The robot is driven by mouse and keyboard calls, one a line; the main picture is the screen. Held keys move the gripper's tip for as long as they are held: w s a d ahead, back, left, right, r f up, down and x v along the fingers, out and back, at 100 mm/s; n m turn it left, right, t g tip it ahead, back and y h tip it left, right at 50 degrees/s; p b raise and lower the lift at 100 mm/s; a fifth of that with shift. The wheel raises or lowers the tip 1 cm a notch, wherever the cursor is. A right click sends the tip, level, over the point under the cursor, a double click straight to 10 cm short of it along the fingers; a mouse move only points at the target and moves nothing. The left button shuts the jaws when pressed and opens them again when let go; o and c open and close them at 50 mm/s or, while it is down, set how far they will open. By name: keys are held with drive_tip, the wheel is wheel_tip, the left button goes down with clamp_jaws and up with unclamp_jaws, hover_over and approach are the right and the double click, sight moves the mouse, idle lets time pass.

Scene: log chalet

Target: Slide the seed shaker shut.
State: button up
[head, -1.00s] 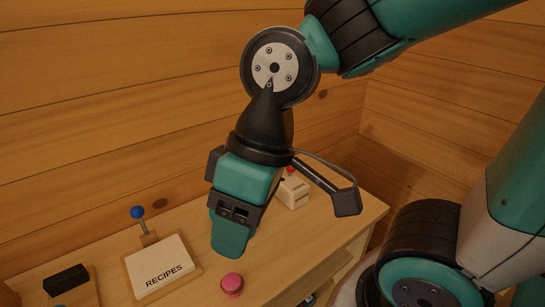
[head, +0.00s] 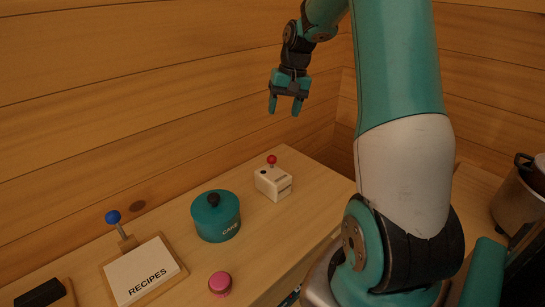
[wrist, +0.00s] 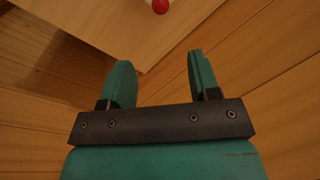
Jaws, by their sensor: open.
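No object in view can be surely told as the seed shaker. A small cream box (head: 273,183) with a red ball knob (head: 272,159) on a stem stands at the back right of the wooden top. It has a small dark spot on its upper face and a label too small to read. My gripper (head: 284,107) hangs open and empty in the air well above this box, near the log wall, fingers down. In the wrist view the open fingers (wrist: 160,62) hold nothing, and a red ball (wrist: 160,6) shows at the top edge, with most of the box out of frame.
A teal CAKE tin (head: 215,216) with a black knob stands left of the box. A pink round object (head: 220,283) lies near the front edge. A RECIPES board (head: 145,273), a blue-knobbed lever (head: 113,217) and a black block (head: 42,293) are left. A pot (head: 520,200) is far right.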

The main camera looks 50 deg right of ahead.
sight(273, 156)
drive_tip(key=f, duration=0.5)
drive_tip(key=w+a+f+p, duration=0.1)
drive_tip(key=f, duration=0.4)
drive_tip(key=a+f+p, duration=0.1)
drive_tip(key=f, duration=0.4)
drive_tip(key=shift+w+a+f, duration=0.25)
drive_tip(key=shift+w, duration=0.1)
